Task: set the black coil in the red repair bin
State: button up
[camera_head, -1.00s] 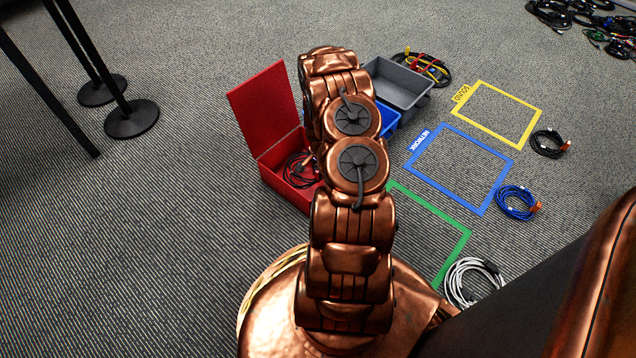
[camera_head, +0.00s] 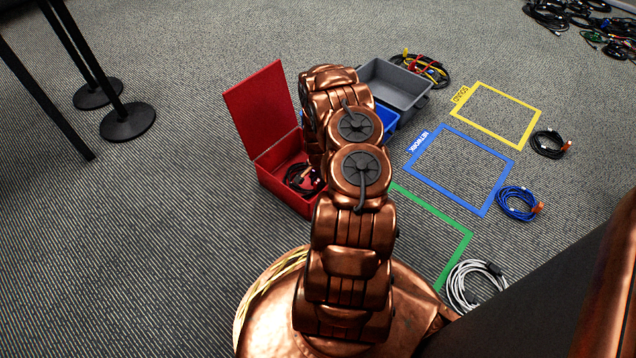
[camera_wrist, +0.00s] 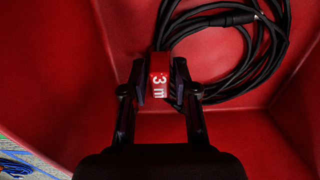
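In the head view the coil (camera_head: 301,178) shows inside the open red repair bin (camera_head: 285,202), left of my arm. The bin's lid (camera_head: 262,110) stands up at the back left. My arm hides the bin's right part and my gripper there. Whether the coil touches the floor is unclear.
A grey bin (camera_head: 395,88) and a blue bin (camera_head: 388,116) stand right of my arm. Yellow, blue and green floor outlines lie farther right, with a black (camera_head: 548,144), a blue (camera_head: 515,203) and a white coil (camera_head: 472,286) beside them. Black posts (camera_head: 128,122) stand at left.

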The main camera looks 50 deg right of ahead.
jog(key=shift+o, duration=0.8)
notch_tip(320, 180, up, 12)
jog(key=p, duration=0.5)
jog(key=s+a+r+n+g, duration=0.1)
jog(key=a+r+n, duration=0.4)
jog(key=a+r, duration=0.8)
jog(key=s+a+r+n+g, duration=0.1)
jog(key=a+r+n, duration=0.3)
jog(key=a+r, duration=0.85)
jog(key=s+a+r+n, duration=0.4)
jog(key=s+a+r, duration=0.3)
jog(key=s, duration=0.3)
jog(key=s+a+r+n+g, duration=0.1)
jog(key=s+a+r+n, duration=0.4)
jog(key=s, duration=0.6)
notch_tip(320, 180, up, 2)
jog(key=shift+s+a+r, duration=0.1)
jog(key=shift+s+a, duration=0.15)
jog(key=shift+a, duration=0.75)
